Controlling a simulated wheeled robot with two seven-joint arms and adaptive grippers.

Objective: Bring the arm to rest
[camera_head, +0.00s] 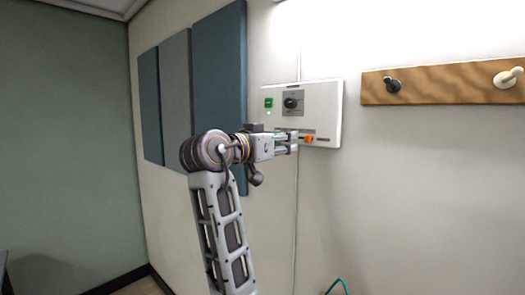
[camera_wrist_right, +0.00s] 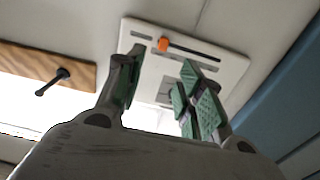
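My right arm (camera_head: 222,225) reaches up from the bottom in the head view, bent at a dark round joint. Its right gripper (camera_head: 292,143) points right, at the lower part of a white wall panel (camera_head: 325,100). In the right wrist view the gripper (camera_wrist_right: 160,85) is open, its two green-padded fingers apart with nothing held between them. The panel (camera_wrist_right: 228,65) lies beyond the fingertips. An orange slider knob (camera_head: 308,139) sits on the panel just past the fingertips; it also shows between the fingers in the wrist view (camera_wrist_right: 163,44). My left gripper is not in view.
The panel carries a green-lit switch (camera_head: 268,102) and a black rotary knob (camera_head: 291,103). A wooden rail (camera_head: 440,84) with pegs hangs to the right. Blue and grey wall pads (camera_head: 219,70) stand left of the panel. Open space lies below the rail.

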